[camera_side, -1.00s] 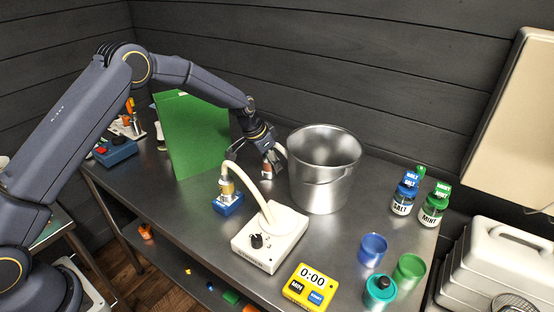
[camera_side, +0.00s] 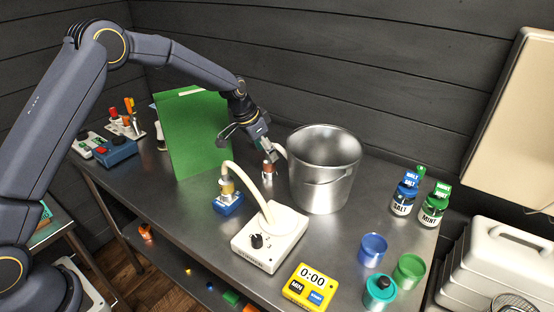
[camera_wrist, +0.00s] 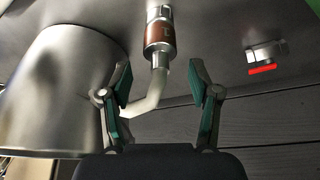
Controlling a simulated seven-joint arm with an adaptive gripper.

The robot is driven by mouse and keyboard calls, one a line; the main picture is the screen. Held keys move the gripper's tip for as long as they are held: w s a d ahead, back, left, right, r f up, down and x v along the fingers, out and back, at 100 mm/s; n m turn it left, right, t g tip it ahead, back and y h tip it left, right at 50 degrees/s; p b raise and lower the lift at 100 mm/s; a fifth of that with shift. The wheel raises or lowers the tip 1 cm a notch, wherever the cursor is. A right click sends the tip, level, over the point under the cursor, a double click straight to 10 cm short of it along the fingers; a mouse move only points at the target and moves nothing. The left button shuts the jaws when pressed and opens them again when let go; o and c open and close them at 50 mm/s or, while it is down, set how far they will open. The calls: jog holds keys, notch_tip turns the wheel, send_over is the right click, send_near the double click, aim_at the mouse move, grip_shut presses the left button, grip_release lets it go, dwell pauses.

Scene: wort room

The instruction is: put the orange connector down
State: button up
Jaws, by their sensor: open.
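The orange connector (camera_side: 267,169), a metal fitting with an orange-brown band, stands roughly upright on the steel table just left of the bucket. In the wrist view the connector (camera_wrist: 160,38) lies beyond my fingertips, with a pale hose bending from its near end. My gripper (camera_side: 268,151) is open, close above and behind the connector in the side view. In the wrist view my gripper (camera_wrist: 160,66) shows two green-padded fingers wide apart, with the hose between them and no grip on the connector. The connector's exact contact with the table is partly hidden.
A metal bucket (camera_side: 325,178) stands close to the right of the connector. A green panel (camera_side: 192,138) stands to the left. A yellow-banded connector on a blue base (camera_side: 228,205) and a white box with a hose (camera_side: 270,238) are in front.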

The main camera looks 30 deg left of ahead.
jog(key=s+a+r+n, duration=0.1)
jog(key=s+r, duration=1.4)
jog(key=r, duration=0.3)
jog(key=s+a+n+t+y, duration=0.1)
jog(key=s+a+n, duration=0.1)
jog(key=s, duration=2.1)
jog(key=shift+r+n+t+y, duration=0.3)
jog(key=shift+n+y, duration=0.1)
jog(key=shift+n, duration=0.4)
